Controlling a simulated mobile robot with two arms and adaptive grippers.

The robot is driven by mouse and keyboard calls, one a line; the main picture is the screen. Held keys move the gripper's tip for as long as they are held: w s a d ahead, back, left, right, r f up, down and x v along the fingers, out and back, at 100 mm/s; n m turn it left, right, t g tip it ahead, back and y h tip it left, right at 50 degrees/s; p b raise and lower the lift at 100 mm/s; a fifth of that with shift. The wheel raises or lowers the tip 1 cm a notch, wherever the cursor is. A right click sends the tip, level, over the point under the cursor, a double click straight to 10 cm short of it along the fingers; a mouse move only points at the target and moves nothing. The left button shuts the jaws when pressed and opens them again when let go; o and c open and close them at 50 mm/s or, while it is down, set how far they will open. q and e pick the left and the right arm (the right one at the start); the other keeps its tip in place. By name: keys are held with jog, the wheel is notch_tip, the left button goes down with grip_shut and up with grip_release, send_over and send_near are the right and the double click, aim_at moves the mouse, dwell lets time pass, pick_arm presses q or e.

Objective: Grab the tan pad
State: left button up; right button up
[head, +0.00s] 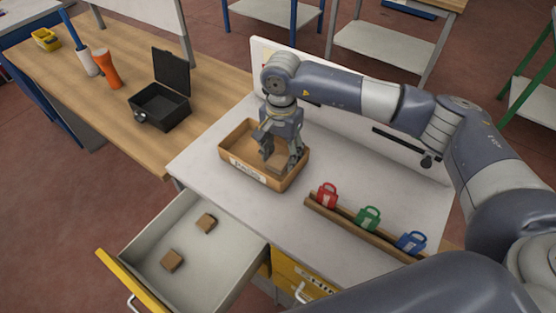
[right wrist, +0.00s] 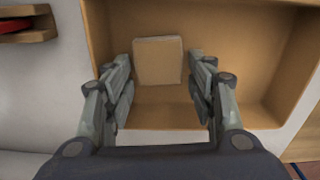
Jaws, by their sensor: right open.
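A tan pad (right wrist: 158,61), a small square block, lies in the tan open box (head: 231,166) on the white worktop. In the right wrist view it sits between my right gripper's two fingers, with a gap on either side. My right gripper (head: 281,160) is open and reaches down into the box from above. In the head view the gripper largely hides the pad. Two similar brown blocks lie in the open drawer, one nearer the back (head: 206,223) and one nearer the front (head: 172,261). My left gripper is out of view.
The box walls surround my right fingers. Red (head: 327,196), green (head: 368,218) and blue (head: 411,242) padlock-like items stand on a wooden rack to the right. The drawer (head: 240,262) with a yellow front stands open. A black case (head: 160,105) and orange tool (head: 108,70) are on the wooden bench.

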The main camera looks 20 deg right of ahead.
jog(key=shift+r, duration=0.1)
jog(key=c, duration=0.5)
